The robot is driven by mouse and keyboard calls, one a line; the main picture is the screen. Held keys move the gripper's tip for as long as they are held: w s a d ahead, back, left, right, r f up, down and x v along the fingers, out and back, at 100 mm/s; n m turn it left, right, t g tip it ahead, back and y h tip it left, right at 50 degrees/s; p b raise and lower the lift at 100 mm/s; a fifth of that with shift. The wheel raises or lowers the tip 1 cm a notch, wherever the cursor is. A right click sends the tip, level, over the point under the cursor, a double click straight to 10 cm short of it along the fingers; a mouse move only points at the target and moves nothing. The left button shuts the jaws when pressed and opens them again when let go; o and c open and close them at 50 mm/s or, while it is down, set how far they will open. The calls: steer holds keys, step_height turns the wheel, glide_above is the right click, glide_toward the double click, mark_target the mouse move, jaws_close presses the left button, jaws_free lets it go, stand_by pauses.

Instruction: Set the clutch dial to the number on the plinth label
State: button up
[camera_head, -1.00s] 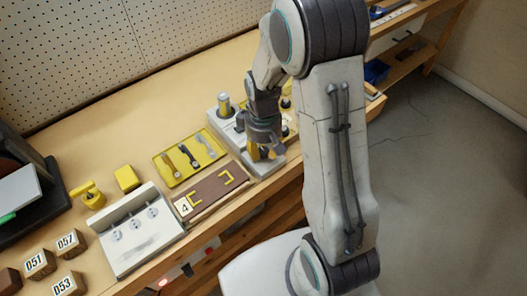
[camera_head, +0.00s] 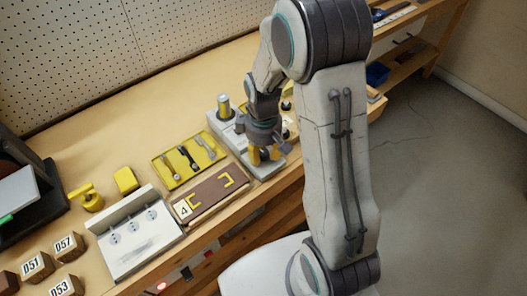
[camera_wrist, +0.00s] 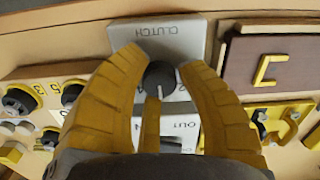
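The clutch dial (camera_wrist: 160,76) is a dark round knob with a light pointer mark, on a grey block (camera_wrist: 180,35) marked CLUTCH, upside down in the wrist view. Its set number cannot be read; most of its scale is hidden. My gripper (camera_wrist: 165,75) is open, with one yellow finger on each side of the dial and visible gaps between. In the head view my gripper (camera_head: 264,156) points down over the block at the bench front.
A yellow tray (camera_head: 172,178) with several tools lies left of the block. A grey hook rack (camera_head: 133,235) and numbered wooden blocks (camera_head: 66,244) stand further left.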

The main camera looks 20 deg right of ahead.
mark_target(263, 153)
steer(key=shift+o, duration=0.5)
steer(key=shift+w+r, duration=0.1)
steer(key=shift+r, duration=0.15)
step_height(263, 153, up, 12)
steer(key=shift+f, duration=0.25)
stand_by(0.5)
